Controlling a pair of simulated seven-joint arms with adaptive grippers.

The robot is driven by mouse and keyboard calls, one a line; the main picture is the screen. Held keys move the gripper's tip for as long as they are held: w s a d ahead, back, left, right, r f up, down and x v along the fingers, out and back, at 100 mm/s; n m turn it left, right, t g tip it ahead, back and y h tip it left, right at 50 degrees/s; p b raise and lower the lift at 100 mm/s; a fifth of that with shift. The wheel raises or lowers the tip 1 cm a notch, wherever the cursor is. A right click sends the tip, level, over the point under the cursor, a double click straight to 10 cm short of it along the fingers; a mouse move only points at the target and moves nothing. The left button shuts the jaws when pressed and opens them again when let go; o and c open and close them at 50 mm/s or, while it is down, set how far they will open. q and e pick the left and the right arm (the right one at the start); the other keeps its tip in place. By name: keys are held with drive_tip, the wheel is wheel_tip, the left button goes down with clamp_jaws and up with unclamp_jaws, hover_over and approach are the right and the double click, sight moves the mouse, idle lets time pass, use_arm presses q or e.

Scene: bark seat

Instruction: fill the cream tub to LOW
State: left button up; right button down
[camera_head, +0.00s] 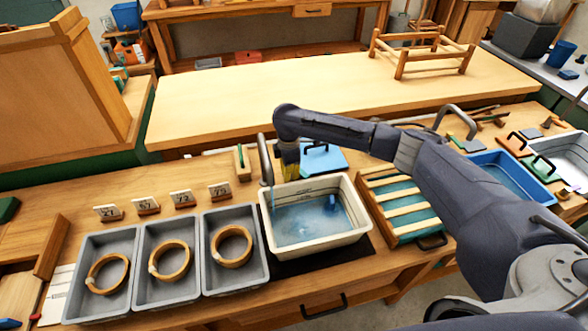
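The cream tub (354,222) stands on a dark mat at the middle of the bench, with shallow blue water (300,225) in it. A thin stream (273,197) falls from the grey curved tap (265,158) into the tub's left side. A small blue object (334,203) is in the water at the right. Dark lines mark the inner back wall; their labels are too small to read. My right gripper (289,168) points down behind the tub, just right of the tap, by something yellowish. Its fingers are unclear. My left gripper is not in view.
Three grey trays (103,238), each with a wooden ring, stand left of the tub, with number cards (181,198) behind. A slatted rack (400,208) is close at right. A blue tub (512,177) and a second tap (455,112) are farther right. A blue-lidded item (324,160) lies behind.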

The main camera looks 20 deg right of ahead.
wheel_tip(320, 180, up, 4)
idle(0.6)
drive_tip(key=shift+d, duration=0.1)
drive_tip(key=shift+w+d, duration=0.5)
drive_tip(key=shift+d, duration=0.9)
drive_tip(key=shift+w+d, duration=0.55)
drive_tip(key=shift+d, duration=0.8)
drive_tip(key=shift+w+d, duration=0.5)
drive_tip(key=shift+d, duration=0.9)
drive_tip(key=shift+f, duration=0.2)
drive_tip(key=shift+f, duration=1.8)
idle(0.9)
